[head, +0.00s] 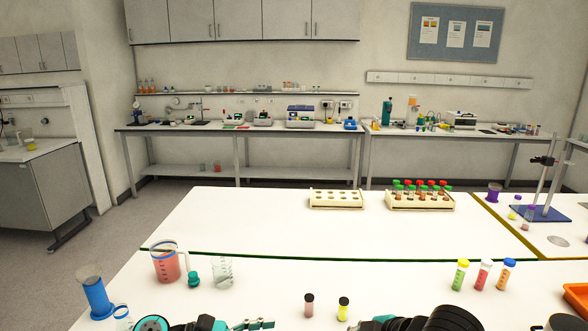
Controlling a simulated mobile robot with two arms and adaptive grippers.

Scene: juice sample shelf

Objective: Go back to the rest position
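My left gripper (254,324) shows at the bottom edge, left of the middle, with teal and grey finger parts. It is cut off by the frame, so its opening cannot be judged. I see nothing held in the part that shows. My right gripper (372,324) shows only in part at the bottom edge, right of the middle, among black and teal arm parts; its fingertips are not clear. Between the two grippers stand a dark-capped vial (308,305) and a yellow vial (343,308), both upright on the near white table (400,285).
A jug of red liquid (166,263), a clear beaker (223,272) and a blue cylinder (96,295) stand on the left. Several capped tubes (483,275) and an orange tray (576,297) are on the right. An empty rack (337,204) and a filled rack (420,206) stand farther back.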

